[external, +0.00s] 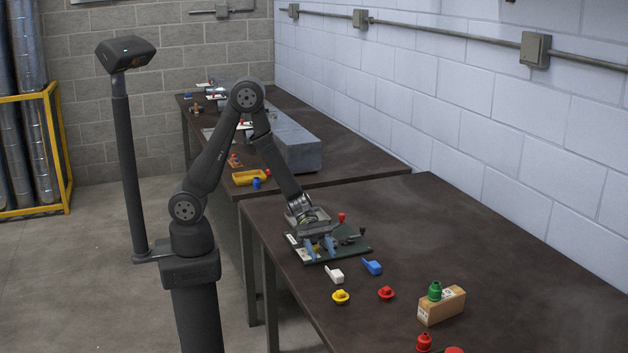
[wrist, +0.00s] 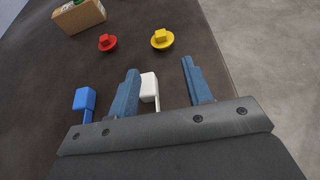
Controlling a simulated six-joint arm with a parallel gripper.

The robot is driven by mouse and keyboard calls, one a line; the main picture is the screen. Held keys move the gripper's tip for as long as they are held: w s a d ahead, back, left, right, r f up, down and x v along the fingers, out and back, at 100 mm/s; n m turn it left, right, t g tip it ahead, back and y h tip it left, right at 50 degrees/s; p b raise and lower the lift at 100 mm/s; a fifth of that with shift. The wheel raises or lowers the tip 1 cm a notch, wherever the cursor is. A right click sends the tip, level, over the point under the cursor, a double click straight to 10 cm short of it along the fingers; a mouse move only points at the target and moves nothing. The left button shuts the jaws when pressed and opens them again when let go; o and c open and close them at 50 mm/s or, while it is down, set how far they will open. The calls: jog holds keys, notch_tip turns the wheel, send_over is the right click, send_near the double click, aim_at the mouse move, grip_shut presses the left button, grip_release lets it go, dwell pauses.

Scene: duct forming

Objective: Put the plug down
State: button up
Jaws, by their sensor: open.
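My gripper (external: 319,252) is open over the dark green fixture board (external: 302,256) on the near table. Its two blue fingers also show in the wrist view (wrist: 159,75), with nothing gripped between them. Several small coloured parts, any of which could be the plug, stand on the table. A white block-headed part (external: 334,274) lies just in front of the board; in the wrist view it (wrist: 149,86) appears between the fingers, farther out. A blue one (external: 372,267) is to its right. A yellow part (external: 340,297) and a red part (external: 386,293) have round flanges.
A green part (external: 435,291) sits on a cardboard box (external: 441,308) at the right. More red parts (external: 424,342) are at the front edge. A red-tipped clamp handle (external: 341,218) rises behind my gripper. The table's right rear is clear. A far table holds a grey duct (external: 298,150).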

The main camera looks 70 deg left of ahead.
aim_at(342, 293)
jog(key=x, duration=1.6)
jog(key=shift+d+f, duration=0.1)
jog(key=shift+f, duration=0.05)
jog(key=c, duration=0.6)
jog(key=shift+c, duration=0.2)
jog(key=shift+c, duration=0.2)
jog(key=shift+r, duration=0.65)
jog(key=r, duration=0.3)
jog(key=shift+s+d+r, duration=0.1)
jog(key=shift+s+r, duration=0.15)
jog(key=shift+s, duration=0.15)
jog(key=s+d+r, duration=0.1)
jog(key=s+r, duration=0.5)
jog(key=s, duration=0.4)
jog(key=shift+s+d, duration=0.2)
jog(key=shift+s, duration=0.15)
